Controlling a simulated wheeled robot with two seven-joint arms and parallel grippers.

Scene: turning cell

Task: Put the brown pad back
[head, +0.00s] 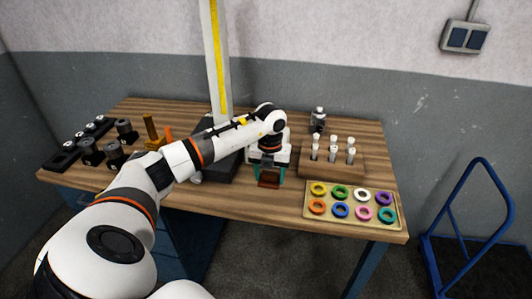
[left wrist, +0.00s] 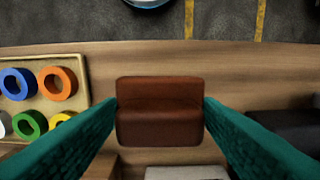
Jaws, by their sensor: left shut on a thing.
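The brown pad (left wrist: 160,112) is a small reddish-brown block with a crease across it. It sits between the two teal fingers of my left gripper (left wrist: 161,101) in the left wrist view, one finger touching each side. In the head view the pad (head: 268,182) shows below the left gripper (head: 268,173), near the front edge of the wooden table (head: 205,199). I cannot tell whether the pad touches the tabletop. My right gripper is not in view.
A tray of coloured rings (head: 352,205) lies right of the left gripper, with a wooden rack of vials (head: 333,160) behind it. A tall post with a yellow strip (head: 216,60) stands on a dark base to the left. Dark cylindrical parts (head: 91,152) stand at the far left.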

